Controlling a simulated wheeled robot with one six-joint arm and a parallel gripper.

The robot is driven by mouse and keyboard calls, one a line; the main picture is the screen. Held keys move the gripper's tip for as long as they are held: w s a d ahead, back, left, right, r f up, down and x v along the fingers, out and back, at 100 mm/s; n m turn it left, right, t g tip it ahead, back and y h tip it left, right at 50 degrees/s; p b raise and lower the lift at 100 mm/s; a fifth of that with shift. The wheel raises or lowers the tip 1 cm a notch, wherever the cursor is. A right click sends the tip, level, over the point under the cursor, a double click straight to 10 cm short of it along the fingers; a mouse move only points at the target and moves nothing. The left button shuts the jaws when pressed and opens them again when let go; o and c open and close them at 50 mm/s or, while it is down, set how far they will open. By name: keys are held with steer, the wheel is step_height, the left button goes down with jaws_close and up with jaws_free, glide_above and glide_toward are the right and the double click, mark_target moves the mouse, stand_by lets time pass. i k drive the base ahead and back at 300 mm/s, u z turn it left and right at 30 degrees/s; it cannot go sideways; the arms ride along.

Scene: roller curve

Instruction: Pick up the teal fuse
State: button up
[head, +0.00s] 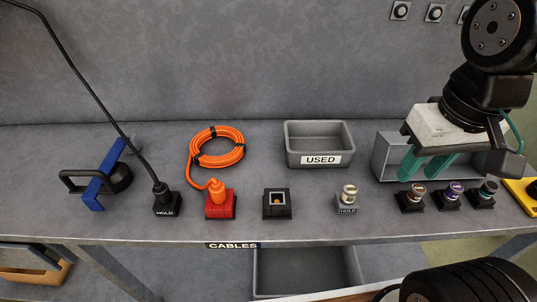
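The teal fuse (488,188) stands upright in a small black holder at the right of the bench. A purple fuse (454,189) and a brown fuse (416,194) stand in like holders to its left. My gripper (418,176) is at the right, with its two teal fingers pointing down and a gap between them. It is open, and I see nothing between the fingers. The fingertips appear above and behind the brown fuse, left of the teal fuse. Their exact height is hard to tell.
A tray marked USED (320,145), a silver fuse (348,194) in a grey holder, a black socket (277,205), a red plug block (221,205) and an orange cable coil (217,147) lie leftward. A yellow item (518,194) is right of the teal fuse.

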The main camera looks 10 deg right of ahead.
mark_target(489, 188)
steer(key=z, duration=1.15)
steer(key=k, duration=1.3)
steer(key=z, duration=0.65)
steer(key=i, duration=1.1)
steer(key=u, duration=0.45)
